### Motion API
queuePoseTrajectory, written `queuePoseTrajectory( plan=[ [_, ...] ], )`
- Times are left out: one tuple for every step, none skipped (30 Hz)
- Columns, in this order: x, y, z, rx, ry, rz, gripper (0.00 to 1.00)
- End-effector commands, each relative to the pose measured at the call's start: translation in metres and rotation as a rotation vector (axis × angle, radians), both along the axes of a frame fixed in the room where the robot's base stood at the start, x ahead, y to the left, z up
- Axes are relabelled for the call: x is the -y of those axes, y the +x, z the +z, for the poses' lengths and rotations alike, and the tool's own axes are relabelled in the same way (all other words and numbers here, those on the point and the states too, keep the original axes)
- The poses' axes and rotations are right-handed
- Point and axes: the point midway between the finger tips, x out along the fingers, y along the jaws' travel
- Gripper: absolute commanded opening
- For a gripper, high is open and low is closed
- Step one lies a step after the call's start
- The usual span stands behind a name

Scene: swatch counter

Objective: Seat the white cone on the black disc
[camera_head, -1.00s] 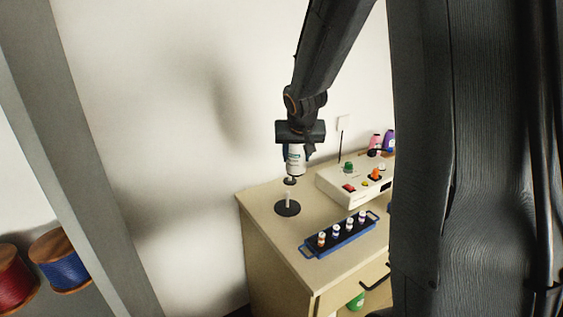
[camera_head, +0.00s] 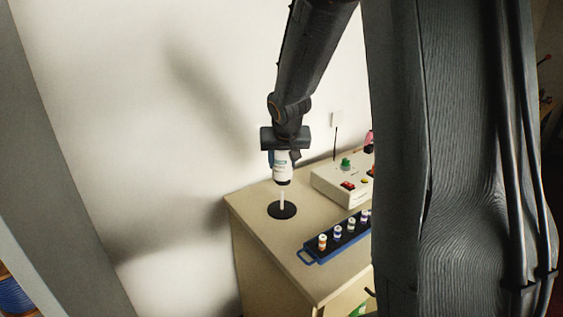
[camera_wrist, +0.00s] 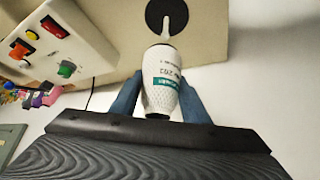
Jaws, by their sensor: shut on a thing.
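The white cone (camera_head: 282,166) is a thread cone with a printed label and a dark lower end. My gripper (camera_head: 282,156) is shut on it and holds it near upright in the air. In the wrist view the cone (camera_wrist: 160,82) sits between the two blue fingers of my gripper (camera_wrist: 160,98). The black disc (camera_head: 282,210) lies on the counter with a pale upright peg at its middle. In the head view the cone is just above the peg. In the wrist view the disc (camera_wrist: 153,22) and peg lie past the cone's far end, with the peg's base showing.
A blue tray (camera_head: 308,258) with several small spools lies on the counter (camera_head: 255,222), right of the disc. A cream control box (camera_head: 330,187) with coloured buttons stands behind it. The wall is close behind the counter.

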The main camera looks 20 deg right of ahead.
Motion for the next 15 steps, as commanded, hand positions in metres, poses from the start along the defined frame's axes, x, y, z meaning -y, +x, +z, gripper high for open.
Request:
queuePoseTrajectory(
  plan=[
    [0.000,0.000,-0.003,0.000,0.000,0.000,0.17],
    [0.000,0.000,-0.004,0.000,-0.001,0.001,0.17],
    [0.000,0.000,-0.005,0.000,-0.001,0.001,0.17],
    [0.000,0.001,-0.007,0.000,0.000,0.001,0.17],
    [-0.001,0.001,-0.008,0.000,0.000,0.001,0.17],
    [-0.001,0.001,-0.010,0.000,0.000,0.002,0.17],
    [-0.001,0.001,-0.011,0.000,0.000,0.002,0.17],
    [-0.001,0.001,-0.013,0.000,0.000,0.002,0.17],
    [-0.001,0.001,-0.014,0.001,0.000,0.003,0.17],
    [-0.001,0.001,-0.016,0.001,0.000,0.003,0.17],
    [-0.001,0.001,-0.017,0.001,0.001,0.002,0.17],
    [-0.001,0.001,-0.019,0.001,0.001,0.002,0.17],
    [-0.001,0.001,-0.020,0.001,0.001,0.002,0.17],
    [-0.001,0.001,-0.021,0.001,0.000,0.001,0.17],
    [-0.001,0.001,-0.023,0.001,0.000,0.001,0.17]
  ],
)
